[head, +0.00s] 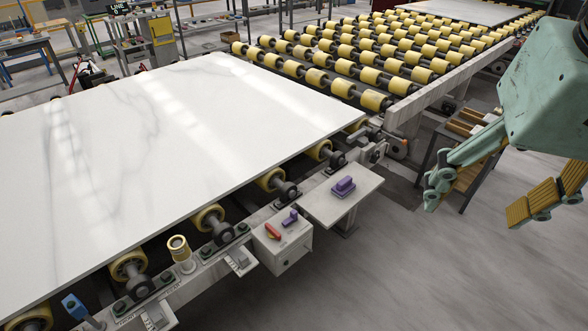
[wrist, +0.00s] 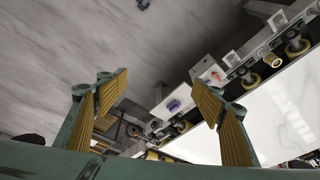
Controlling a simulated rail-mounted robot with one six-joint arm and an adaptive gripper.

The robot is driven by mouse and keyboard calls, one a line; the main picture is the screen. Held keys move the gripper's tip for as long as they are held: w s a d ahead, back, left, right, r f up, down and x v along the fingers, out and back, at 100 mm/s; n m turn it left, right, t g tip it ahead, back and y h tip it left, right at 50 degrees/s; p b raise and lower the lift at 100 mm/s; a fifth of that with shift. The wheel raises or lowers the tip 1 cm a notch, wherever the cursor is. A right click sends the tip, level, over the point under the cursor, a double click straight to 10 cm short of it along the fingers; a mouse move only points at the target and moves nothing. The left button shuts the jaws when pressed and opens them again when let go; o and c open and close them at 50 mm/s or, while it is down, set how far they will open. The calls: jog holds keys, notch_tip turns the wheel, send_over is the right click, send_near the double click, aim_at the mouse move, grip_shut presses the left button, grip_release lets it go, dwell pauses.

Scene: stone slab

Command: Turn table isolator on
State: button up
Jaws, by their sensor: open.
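A grey-white control box (head: 284,252) is fixed to the side of the roller table (head: 190,283). In the wrist view the box (wrist: 208,66) shows beyond my right-hand finger, with the red handle (wrist: 215,76) visible. My gripper (head: 492,200) is open and empty, up at the right, well apart from the box. Its padded fingers (wrist: 162,95) also frame the lower wrist view.
A white shelf (head: 320,205) holding a purple block (head: 343,187) juts out right of the box. A large marble slab (head: 190,140) covers the rollers. A stand with wooden blocks (head: 465,125) is behind my gripper. The floor (head: 400,270) in front is clear.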

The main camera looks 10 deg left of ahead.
jog(key=w+a+f+m+p, duration=0.1)
jog(key=w+a, duration=0.3)
jog(key=w, duration=0.3)
jog(key=w+a+f+m, duration=0.1)
jog(key=w+a+f, duration=0.15)
jog(key=w, duration=0.45)
jog(key=m+g+p, duration=0.3)
jog(key=m, duration=0.1)
send_over(273, 229)
notch_tip(273, 229, down, 39)
jog(key=shift+r, duration=0.15)
jog(key=shift+f, duration=6.9)
